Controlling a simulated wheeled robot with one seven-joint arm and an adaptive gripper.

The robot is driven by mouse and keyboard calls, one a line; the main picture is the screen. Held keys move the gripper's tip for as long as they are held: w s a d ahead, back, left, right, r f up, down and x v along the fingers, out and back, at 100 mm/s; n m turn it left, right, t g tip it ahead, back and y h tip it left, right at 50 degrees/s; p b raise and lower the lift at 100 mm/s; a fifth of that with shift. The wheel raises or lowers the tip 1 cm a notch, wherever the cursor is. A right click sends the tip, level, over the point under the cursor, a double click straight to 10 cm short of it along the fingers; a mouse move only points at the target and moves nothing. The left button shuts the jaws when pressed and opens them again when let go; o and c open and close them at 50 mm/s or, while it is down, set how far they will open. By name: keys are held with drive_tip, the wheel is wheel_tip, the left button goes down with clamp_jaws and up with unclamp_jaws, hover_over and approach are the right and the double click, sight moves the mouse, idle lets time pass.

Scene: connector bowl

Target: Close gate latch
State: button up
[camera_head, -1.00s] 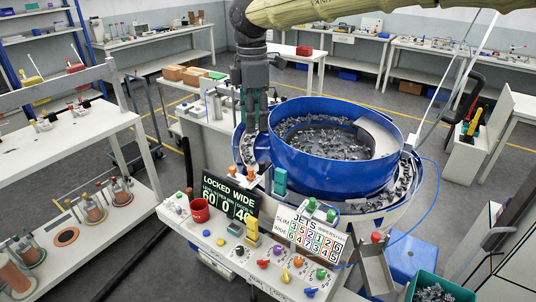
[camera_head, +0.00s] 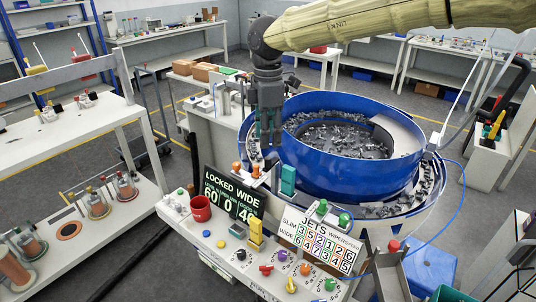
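My gripper (camera_head: 268,143) points straight down above the left side of the blue feeder bowl (camera_head: 330,172). Its dark teal fingers are close together, and I cannot tell whether they are apart or touching. I see nothing held in them. Just below and left of the fingertips are two orange knobs (camera_head: 255,170) on a small metal fitting at the bowl's front left edge. A teal block (camera_head: 288,181) stands right of them. I cannot make out for certain which part is the gate latch. A black sign (camera_head: 232,195) below reads "LOCKED WIDE".
A front panel carries coloured buttons and knobs, a red cup (camera_head: 201,208), a yellow block (camera_head: 256,235) and a white number board (camera_head: 318,243). Green knobs (camera_head: 322,207) stand above the board. Grey parts lie in the bowl. A white bench (camera_head: 60,138) stands at left.

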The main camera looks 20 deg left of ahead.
sight(268, 158)
wheel_tip(268, 158, down, 7)
drive_tip(key=shift+f+p, duration=0.15)
drive_tip(key=shift+p, duration=0.8)
drive_tip(key=shift+c, duration=0.5)
clamp_jaws()
